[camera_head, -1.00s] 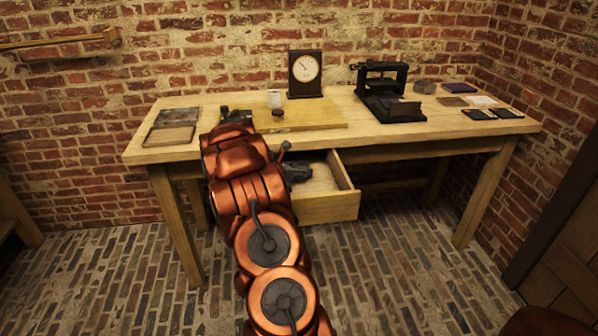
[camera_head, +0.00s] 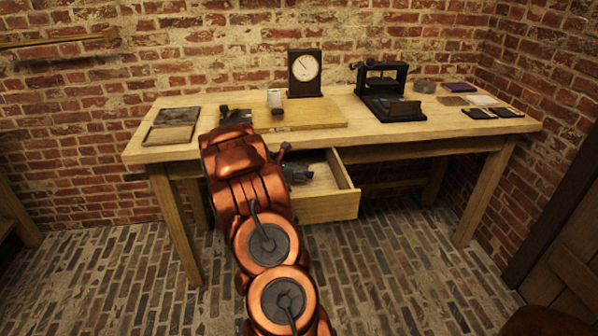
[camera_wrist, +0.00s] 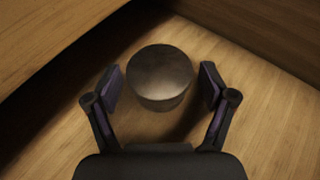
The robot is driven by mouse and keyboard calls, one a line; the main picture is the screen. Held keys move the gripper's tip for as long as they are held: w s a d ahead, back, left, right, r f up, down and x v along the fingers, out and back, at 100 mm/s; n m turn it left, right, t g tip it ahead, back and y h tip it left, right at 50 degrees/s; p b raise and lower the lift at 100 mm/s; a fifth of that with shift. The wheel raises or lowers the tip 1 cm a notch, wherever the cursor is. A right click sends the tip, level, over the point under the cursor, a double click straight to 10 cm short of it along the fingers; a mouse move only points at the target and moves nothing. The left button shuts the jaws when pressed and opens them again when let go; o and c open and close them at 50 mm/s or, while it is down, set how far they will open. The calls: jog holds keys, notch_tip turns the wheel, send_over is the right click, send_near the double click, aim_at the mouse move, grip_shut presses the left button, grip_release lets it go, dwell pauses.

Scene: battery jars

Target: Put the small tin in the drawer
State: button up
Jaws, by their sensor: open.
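The small tin (camera_wrist: 160,78) is a round, dull grey metal can in the wrist view. It stands upright on the pale wooden floor of the open drawer (camera_wrist: 265,115). My gripper (camera_wrist: 161,90) is open, with one finger on each side of the tin and a gap showing at both. In the head view the drawer (camera_head: 330,208) is pulled out under the table, and my gripper (camera_head: 298,174) is inside its left part. The tin is hidden there by my gripper and arm.
The table (camera_head: 440,133) overhangs the drawer's back. On it are a clock (camera_head: 305,73), a black press (camera_head: 384,95), a pale board (camera_head: 320,118), a small jar (camera_head: 274,98) and an open flat case (camera_head: 168,134). Floor right of the drawer is clear.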

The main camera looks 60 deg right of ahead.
jog(key=shift+a+r, duration=0.2)
jog(key=shift+r, duration=0.05)
jog(key=v, duration=1.1)
jog(key=shift+a+r+p, duration=0.2)
jog(key=shift+a+p, duration=0.05)
jog(key=shift+p, duration=0.05)
